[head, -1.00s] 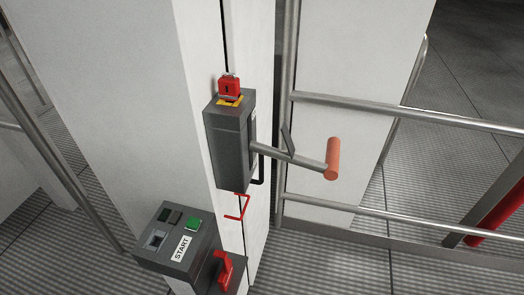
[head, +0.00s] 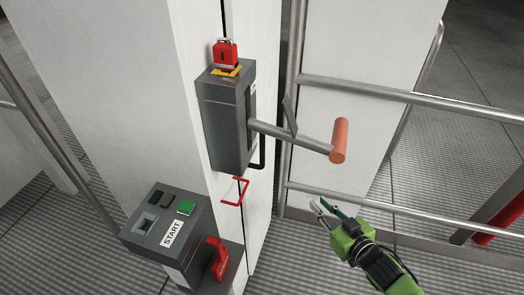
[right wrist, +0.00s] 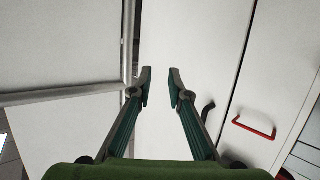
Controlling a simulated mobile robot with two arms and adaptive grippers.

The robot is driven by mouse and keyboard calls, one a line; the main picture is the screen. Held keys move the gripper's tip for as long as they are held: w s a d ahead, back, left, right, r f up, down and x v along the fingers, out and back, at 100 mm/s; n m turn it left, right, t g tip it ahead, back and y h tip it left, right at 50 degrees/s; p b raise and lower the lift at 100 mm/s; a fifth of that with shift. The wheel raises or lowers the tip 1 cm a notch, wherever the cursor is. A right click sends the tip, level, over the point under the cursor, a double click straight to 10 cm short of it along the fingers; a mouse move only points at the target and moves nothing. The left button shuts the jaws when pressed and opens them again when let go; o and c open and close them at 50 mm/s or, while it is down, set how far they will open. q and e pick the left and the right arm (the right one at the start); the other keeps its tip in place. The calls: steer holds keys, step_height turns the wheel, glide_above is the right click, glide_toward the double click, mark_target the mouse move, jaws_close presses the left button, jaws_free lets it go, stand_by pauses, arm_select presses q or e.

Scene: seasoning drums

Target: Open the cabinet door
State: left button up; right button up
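The white cabinet (head: 255,215) stands left of centre in the head view, with a dark vertical seam between its panels. A red handle (head: 235,190) and a black handle (head: 262,153) are on its front, either side of the seam. In the right wrist view the red handle (right wrist: 255,128) and black handle (right wrist: 208,111) are at the right. My right gripper (head: 320,204), green and dark, is right of and below both handles, apart from them. Its two fingers (right wrist: 159,85) are parted with nothing between them. The left gripper is not in view.
A grey box (head: 226,120) with a red padlock (head: 225,52) and a lever with an orange grip (head: 339,140) juts out above my gripper. A START button box (head: 165,225) with a red switch is lower left. Metal rails (head: 420,97) run to the right.

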steer(key=s+a+r+n+y, duration=0.1)
steer(key=a+r+y, duration=0.15)
steer(key=r, duration=0.25)
steer(key=a+r+n+y, duration=0.1)
steer(key=a+r, duration=0.2)
steer(key=r, duration=0.3)
steer(key=y, duration=0.2)
glide_toward(264, 150)
steer(key=shift+n, duration=0.4)
steer(key=p+x, duration=0.1)
steer(key=x, duration=0.9)
steer(key=shift+w+a+p, duration=0.3)
jaws_close()
